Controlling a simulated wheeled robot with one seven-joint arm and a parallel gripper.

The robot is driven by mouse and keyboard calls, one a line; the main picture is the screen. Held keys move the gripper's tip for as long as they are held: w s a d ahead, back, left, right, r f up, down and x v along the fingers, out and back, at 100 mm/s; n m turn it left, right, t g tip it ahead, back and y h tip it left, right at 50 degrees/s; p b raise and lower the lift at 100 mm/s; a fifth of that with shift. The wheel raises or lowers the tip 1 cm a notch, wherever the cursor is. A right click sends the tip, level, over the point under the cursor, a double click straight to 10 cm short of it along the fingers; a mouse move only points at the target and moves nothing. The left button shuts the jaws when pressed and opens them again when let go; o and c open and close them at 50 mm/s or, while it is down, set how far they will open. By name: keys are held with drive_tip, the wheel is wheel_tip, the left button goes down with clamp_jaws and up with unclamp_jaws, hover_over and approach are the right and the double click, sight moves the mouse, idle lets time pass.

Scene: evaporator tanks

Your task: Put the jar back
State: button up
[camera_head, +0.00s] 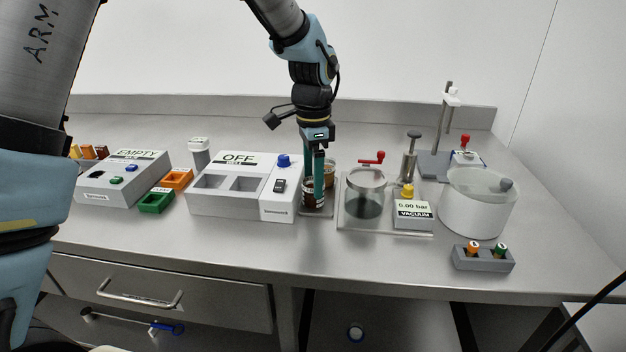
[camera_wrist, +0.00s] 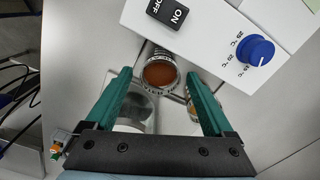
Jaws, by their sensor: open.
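A small clear jar with reddish-brown contents (camera_head: 312,198) stands upright on the bench, just right of the white block marked OFF (camera_head: 240,160). My gripper (camera_head: 314,184) points down at this jar, with its green fingers open. In the wrist view the jar (camera_wrist: 160,76) lies between the two fingertips (camera_wrist: 159,72), with a visible gap on each side. A second jar with brown contents (camera_head: 329,170) stands just behind it; in the wrist view this second jar (camera_wrist: 190,104) is partly hidden by the right finger. I cannot tell how deep the fingertips reach around the front jar.
A glass chamber with a red handle (camera_head: 366,195) stands close on the right, beside the VACUUM gauge box (camera_head: 412,213). Farther right are a white lidded pot (camera_head: 475,207) and a grey vial holder (camera_head: 482,260). Orange (camera_head: 178,178) and green (camera_head: 156,201) trays sit left.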

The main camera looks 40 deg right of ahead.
wheel_tip(320, 180, up, 11)
drive_tip(key=b, duration=0.1)
drive_tip(key=shift+r, duration=0.1)
drive_tip(key=w+a+f+n, duration=0.2)
drive_tip(key=w+a+n, duration=0.15)
drive_tip(key=a, duration=0.45)
drive_tip(key=w+a+f+n, duration=0.2)
drive_tip(key=w+a+n, duration=0.15)
drive_tip(key=a, duration=0.35)
drive_tip(key=w+a+f+n, duration=0.2)
drive_tip(key=w+a+n, duration=0.15)
drive_tip(key=a, duration=0.45)
drive_tip(key=s+a+f+n, duration=0.2)
drive_tip(key=a+n, duration=0.3)
drive_tip(key=a, duration=0.4)
drive_tip(key=s+a+f+n+t, duration=0.1)
drive_tip(key=s+a+f+n, duration=0.2)
drive_tip(key=a, duration=0.7)
drive_tip(key=s+n, duration=0.1)
drive_tip(key=n, duration=0.1)
drive_tip(key=shift+n+t, duration=0.3)
drive_tip(key=shift+n, duration=0.05)
